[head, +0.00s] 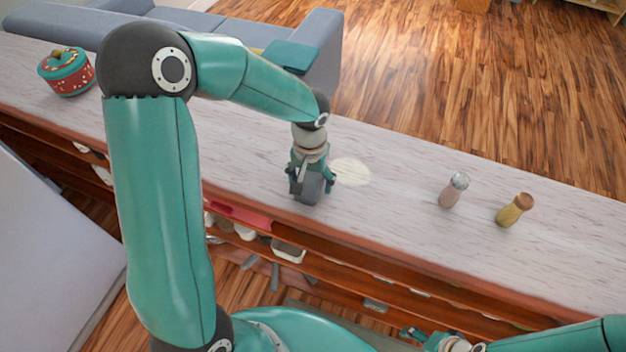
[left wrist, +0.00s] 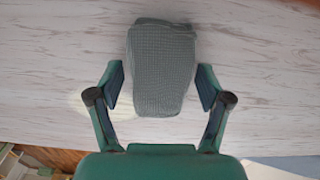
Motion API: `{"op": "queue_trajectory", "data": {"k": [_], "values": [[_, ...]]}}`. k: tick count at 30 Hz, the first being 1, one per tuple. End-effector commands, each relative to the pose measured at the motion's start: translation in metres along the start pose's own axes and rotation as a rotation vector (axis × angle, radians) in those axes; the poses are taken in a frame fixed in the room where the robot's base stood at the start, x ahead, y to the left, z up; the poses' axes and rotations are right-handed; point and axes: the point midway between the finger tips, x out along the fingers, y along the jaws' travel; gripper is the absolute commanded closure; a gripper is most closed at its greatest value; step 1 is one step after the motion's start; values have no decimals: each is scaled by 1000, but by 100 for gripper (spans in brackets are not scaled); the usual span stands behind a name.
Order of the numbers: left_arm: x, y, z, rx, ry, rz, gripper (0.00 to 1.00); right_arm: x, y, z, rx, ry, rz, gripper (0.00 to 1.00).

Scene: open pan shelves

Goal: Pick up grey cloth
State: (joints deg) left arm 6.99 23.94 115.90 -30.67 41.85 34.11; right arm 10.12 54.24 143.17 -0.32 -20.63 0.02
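The grey cloth (left wrist: 160,68) is a folded, waffle-textured piece on the pale counter top, in the middle of the left wrist view. In the head view the cloth (head: 310,190) shows small at my left gripper (head: 312,178), which points down at the counter. In the left wrist view the gripper's two fingers (left wrist: 161,86) are spread on either side of the cloth, with a narrow gap at each side. Its near end lies between the fingers. My right gripper (head: 440,340) is at the bottom edge of the head view, low and partly cut off; its fingers are unclear.
The long counter (head: 400,225) also holds a pink shaker (head: 452,191), a yellow shaker (head: 514,210) and a red-and-teal pot (head: 67,73). A pale round patch (head: 352,172) lies beside the gripper. Shelves with pans (head: 288,252) are below; a sofa (head: 319,65) stands behind.

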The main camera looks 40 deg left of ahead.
Motion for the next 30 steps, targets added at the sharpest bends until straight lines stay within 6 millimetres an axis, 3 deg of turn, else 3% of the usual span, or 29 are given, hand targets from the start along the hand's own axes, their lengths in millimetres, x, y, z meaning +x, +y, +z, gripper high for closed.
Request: {"op": "queue_trajectory", "data": {"k": [1,9,22,26,30], "values": [[0,0,0,0,0,0,37,0,0,0,0,0,0,30],[0,0,0,0,0,0,78,0,0,0,0,0,0,30],[-10,0,-1,0,3,0,78,-1,0,0,0,0,0,30],[-25,0,-1,-1,4,1,78,-2,-1,0,0,0,0,30],[-52,1,-2,0,8,2,78,-4,-1,0,0,0,0,30]]}}
